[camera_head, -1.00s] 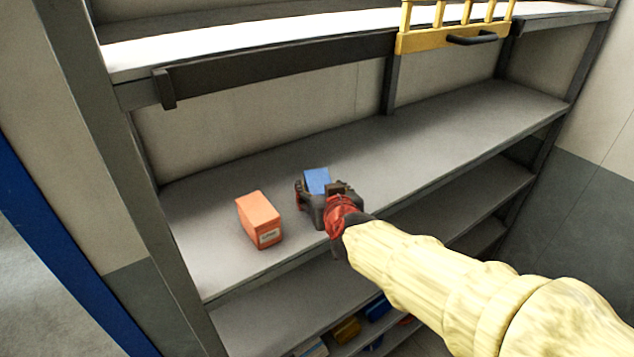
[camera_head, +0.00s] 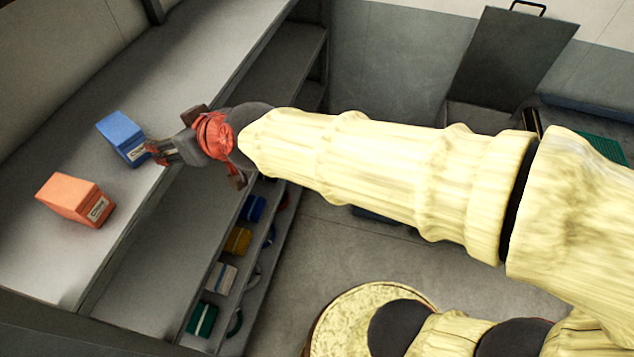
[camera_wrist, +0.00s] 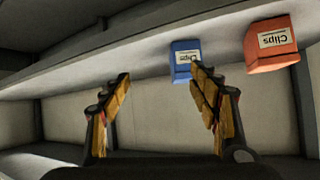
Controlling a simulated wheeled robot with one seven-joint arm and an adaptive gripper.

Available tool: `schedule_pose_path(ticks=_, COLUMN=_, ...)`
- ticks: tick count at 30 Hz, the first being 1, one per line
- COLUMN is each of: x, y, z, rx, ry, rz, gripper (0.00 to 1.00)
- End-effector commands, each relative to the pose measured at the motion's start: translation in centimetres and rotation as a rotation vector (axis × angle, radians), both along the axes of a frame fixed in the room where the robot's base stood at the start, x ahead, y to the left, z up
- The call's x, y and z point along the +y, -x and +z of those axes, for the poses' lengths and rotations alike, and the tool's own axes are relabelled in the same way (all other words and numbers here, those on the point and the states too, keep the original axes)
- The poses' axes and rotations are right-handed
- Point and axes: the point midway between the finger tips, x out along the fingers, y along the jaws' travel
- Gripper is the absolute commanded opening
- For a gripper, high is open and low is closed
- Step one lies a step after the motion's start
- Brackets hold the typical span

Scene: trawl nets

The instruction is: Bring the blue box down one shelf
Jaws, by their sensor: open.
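The blue box (camera_head: 124,136) stands on the upper of the two large shelf boards in the head view, close to its front edge, with a white label facing out. My gripper (camera_head: 158,152) is just in front of it at the shelf edge, fingers pointing at it. Whether they touch cannot be told. In the wrist view my gripper (camera_wrist: 160,76) is open and nothing is held; the blue box (camera_wrist: 184,58) lies beyond the right finger, which partly overlaps it. The shelf board below (camera_head: 160,235) shows a bare grey surface.
An orange box (camera_head: 76,200) labelled Clips stands left of the blue box; it also shows in the wrist view (camera_wrist: 270,45). Several small coloured boxes, including a green one (camera_head: 201,319), sit on a lower rack. Open floor (camera_head: 350,235) lies right of the shelves.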

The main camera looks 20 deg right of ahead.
Motion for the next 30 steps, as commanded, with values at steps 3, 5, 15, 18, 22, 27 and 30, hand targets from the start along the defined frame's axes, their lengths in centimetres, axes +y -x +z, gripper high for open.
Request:
schedule_pose_path(ticks=3, x=-7.9, y=4.7, z=-1.0, rx=0.137, ry=0.044, rz=-0.079, gripper=0.61)
schedule_pose_path(ticks=5, x=-11.5, y=7.4, z=-2.0, rx=0.215, ry=0.076, rz=-0.135, gripper=0.61)
schedule_pose_path(ticks=15, x=-23.3, y=18.8, z=-6.0, rx=0.49, ry=0.192, rz=-0.429, gripper=0.61)
schedule_pose_path(ticks=18, x=-23.8, y=19.4, z=-6.3, rx=0.506, ry=0.199, rz=-0.447, gripper=0.61)
schedule_pose_path(ticks=22, x=-23.8, y=19.4, z=-6.3, rx=0.507, ry=0.2, rz=-0.445, gripper=0.61)
schedule_pose_path(ticks=27, x=-23.8, y=19.4, z=-6.5, rx=0.506, ry=0.199, rz=-0.443, gripper=0.61)
schedule_pose_path(ticks=30, x=-23.8, y=19.4, z=-7.2, rx=0.506, ry=0.199, rz=-0.443, gripper=0.61)
